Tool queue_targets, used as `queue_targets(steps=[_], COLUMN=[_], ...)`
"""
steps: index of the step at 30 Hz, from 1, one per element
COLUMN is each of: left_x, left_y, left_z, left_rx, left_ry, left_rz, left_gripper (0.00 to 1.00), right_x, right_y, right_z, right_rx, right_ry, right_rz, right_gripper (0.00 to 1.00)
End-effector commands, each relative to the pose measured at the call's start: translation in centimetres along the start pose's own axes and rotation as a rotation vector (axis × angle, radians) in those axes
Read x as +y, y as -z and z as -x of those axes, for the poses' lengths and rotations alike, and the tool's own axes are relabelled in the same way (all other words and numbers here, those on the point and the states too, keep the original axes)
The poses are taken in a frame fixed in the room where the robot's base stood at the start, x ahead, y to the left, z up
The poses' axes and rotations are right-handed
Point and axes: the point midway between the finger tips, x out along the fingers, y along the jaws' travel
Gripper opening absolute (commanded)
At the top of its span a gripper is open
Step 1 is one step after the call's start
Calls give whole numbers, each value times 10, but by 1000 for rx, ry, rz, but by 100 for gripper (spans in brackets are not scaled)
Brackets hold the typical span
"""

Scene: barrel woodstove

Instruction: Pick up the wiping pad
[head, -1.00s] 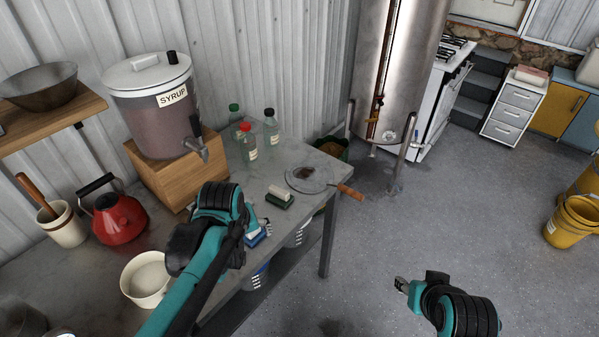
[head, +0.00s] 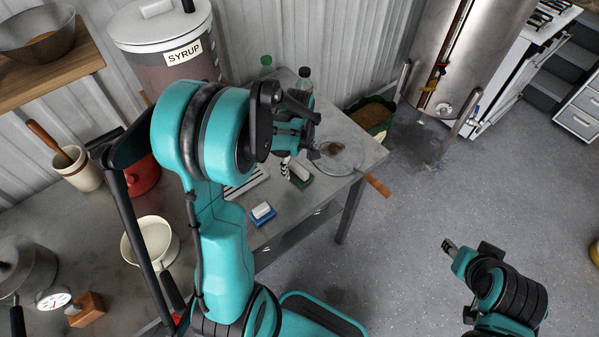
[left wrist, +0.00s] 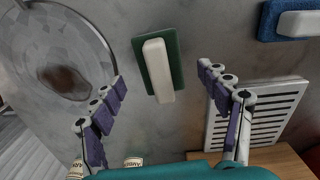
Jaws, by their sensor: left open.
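A wiping pad with a dark green base and white grip (head: 300,171) lies on the grey metal table, left of a round glass-like dish. It also shows in the left wrist view (left wrist: 158,70). A second pad, blue with a white grip (head: 262,212), lies nearer the table's front edge; it is at the top right of the left wrist view (left wrist: 297,22). My left gripper (head: 288,160) is open and empty above the green pad, which appears between its fingers (left wrist: 163,80) in the wrist view. My right gripper (head: 450,246) is over the floor, its jaw state unclear.
The round dish with a wooden handle (head: 376,185) overhangs the table's right edge. A slotted white tray (left wrist: 262,112) lies beside the pads. Bottles (head: 304,80) and the syrup dispenser (head: 160,40) stand behind. A cream pot (head: 150,240) is at left.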

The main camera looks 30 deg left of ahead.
Motion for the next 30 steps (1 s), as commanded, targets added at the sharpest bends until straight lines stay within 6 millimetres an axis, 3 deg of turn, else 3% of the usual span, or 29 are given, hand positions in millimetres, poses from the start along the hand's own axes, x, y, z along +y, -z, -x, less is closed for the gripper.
queue_targets(steps=[1, 5, 13, 14, 19, 20, 30], left_x=[-1, 0, -1, -1, -1, -1, -1], left_y=[0, 0, 0, 0, 0, 0, 0], left_z=[-11, -25, -27, -27, -27, -27, -25], left_rx=[0, 0, 0, 0, 0, 0, 0], left_ry=[0, -1, -1, -1, -1, -1, -1], left_rz=[0, -1, -1, -1, -1, -1, -1], left_gripper=[76, 76, 76, 71, 26, 22, 22], right_x=[0, 0, 0, 0, 0, 0, 0], right_y=[-3, -5, -5, -5, -5, -5, -4], right_z=[-5, -8, -7, -7, -7, -7, -7], right_rx=[0, 0, 0, 0, 0, 0, 0], right_ry=[0, 0, 0, 0, 0, 0, 0], right_rz=[0, 0, 0, 0, 0, 0, 0], right_gripper=[42, 42, 42, 42, 42, 42, 42])
